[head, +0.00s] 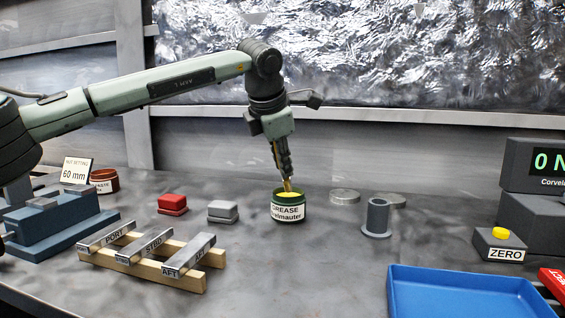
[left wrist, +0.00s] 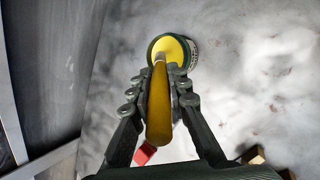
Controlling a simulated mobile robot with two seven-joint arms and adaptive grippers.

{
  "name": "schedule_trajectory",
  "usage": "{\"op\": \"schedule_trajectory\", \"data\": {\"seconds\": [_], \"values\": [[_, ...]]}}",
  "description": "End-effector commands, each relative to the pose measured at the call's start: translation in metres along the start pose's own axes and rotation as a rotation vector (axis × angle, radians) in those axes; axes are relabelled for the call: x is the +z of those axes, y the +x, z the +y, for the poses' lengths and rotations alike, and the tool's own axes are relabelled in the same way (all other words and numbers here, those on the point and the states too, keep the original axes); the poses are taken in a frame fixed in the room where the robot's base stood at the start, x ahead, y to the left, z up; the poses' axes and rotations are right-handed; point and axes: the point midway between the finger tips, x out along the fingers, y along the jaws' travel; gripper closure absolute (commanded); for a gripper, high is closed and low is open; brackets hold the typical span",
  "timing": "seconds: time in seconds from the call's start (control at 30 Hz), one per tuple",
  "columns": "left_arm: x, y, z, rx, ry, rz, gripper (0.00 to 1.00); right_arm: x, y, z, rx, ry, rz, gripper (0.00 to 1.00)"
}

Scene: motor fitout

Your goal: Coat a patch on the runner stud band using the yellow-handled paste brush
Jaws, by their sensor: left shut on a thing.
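My left gripper (head: 286,173) is shut on the yellow-handled brush (head: 288,186), pointing down. The yellow handle (left wrist: 159,105) runs between the fingers in the left wrist view. The brush's lower end is at the mouth of an open green jar (head: 288,208) labelled GREASE, with yellow contents (left wrist: 172,49). The bristles are hidden, and I cannot tell how deep they reach. A red-brown jar (head: 105,181) with a partly hidden label ending in "ASTE" stands at the back left. I cannot tell which part is the runner stud band. My right gripper is not in view.
Labelled metal bars (head: 153,244) lie across wooden rails (head: 160,275) at front left. Red (head: 172,204) and grey (head: 222,211) blocks stand left of the grease jar. A grey flanged cylinder (head: 377,217), blue tray (head: 465,295) and ZERO button box (head: 499,245) are to the right.

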Motion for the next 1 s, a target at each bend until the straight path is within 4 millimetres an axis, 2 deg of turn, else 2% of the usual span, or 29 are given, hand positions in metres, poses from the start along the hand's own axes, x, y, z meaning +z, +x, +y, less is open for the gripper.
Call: {"op": "schedule_trajectory", "data": {"seconds": [1.0], "values": [[-0.0039, 0.0091, -0.0051, 0.000, 0.000, 0.000, 1.00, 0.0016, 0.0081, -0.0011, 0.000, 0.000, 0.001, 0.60]]}}
